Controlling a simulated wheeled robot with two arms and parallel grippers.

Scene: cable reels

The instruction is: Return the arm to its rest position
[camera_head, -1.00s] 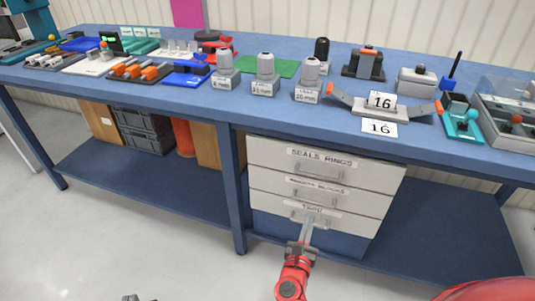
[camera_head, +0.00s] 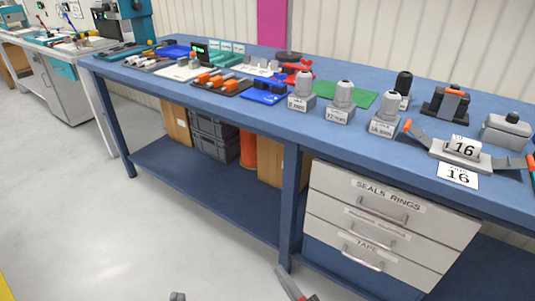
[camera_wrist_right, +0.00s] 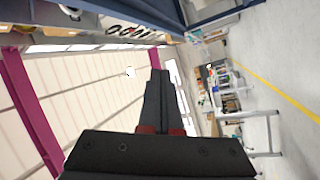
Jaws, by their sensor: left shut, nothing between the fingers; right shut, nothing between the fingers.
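My right gripper (camera_head: 290,283) shows at the bottom edge of the head view, in front of and below the drawer unit and left of its bottom drawer. Its fingers are together and hold nothing. In the right wrist view its dark fingers (camera_wrist_right: 158,88) are also together, pointing at open room. The tip of my left gripper (camera_head: 177,297) just shows at the bottom edge of the head view, over the floor, shut and empty. Most of both arms is out of view. The drawer unit (camera_head: 390,222) under the bench looks closed; its bottom drawer reads TAPE.
The blue workbench (camera_head: 225,103) holds several tools, grey labelled parts (camera_head: 342,100) and a stand marked 16 (camera_head: 462,150). Dark crates (camera_head: 215,137) sit on its lower shelf. Another bench (camera_head: 60,75) stands at the far left. The floor in front is clear.

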